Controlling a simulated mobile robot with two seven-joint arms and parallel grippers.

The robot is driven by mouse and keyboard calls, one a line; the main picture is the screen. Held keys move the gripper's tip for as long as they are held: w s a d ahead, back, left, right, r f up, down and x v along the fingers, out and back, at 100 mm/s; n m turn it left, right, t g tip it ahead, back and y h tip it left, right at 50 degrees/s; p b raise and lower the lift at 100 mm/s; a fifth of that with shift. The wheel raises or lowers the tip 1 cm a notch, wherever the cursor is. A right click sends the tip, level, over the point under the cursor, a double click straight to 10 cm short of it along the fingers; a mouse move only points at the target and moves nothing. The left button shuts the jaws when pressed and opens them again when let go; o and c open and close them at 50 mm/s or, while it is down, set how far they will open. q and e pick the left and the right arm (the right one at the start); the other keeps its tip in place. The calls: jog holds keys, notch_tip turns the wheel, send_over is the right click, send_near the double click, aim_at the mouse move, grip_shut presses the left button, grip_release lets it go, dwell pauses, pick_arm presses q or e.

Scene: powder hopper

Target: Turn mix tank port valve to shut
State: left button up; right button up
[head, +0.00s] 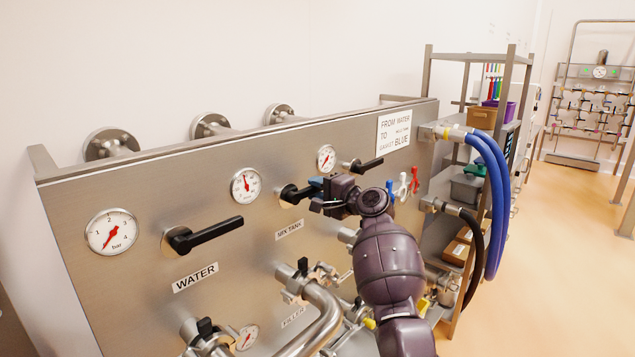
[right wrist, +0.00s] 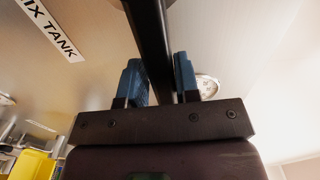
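The mix tank valve has a black lever handle (head: 296,194) on the steel panel, above the MIX TANK label (head: 289,229). My right gripper (head: 318,184) is at this handle, and it hides the handle's outer end. In the right wrist view the black handle (right wrist: 149,40) runs between the two blue fingers of my right gripper (right wrist: 159,78). The fingers stand close on both sides of it; I cannot tell whether both press on it. The MIX TANK label (right wrist: 50,28) also shows there. My left gripper is not in view.
Gauges, pipes and a lower black-handled valve (head: 303,268) crowd the panel. Small coloured levers (head: 402,186) are close to my right arm. Blue hoses (head: 492,200) hang at the panel's right end, beside a shelf rack.

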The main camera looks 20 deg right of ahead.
jog(key=o, duration=0.3)
jog(key=shift+r, duration=0.1)
jog(key=shift+o, duration=0.2)
jog(key=shift+d, duration=0.1)
jog(key=v, duration=0.9)
jog(key=shift+r, duration=0.1)
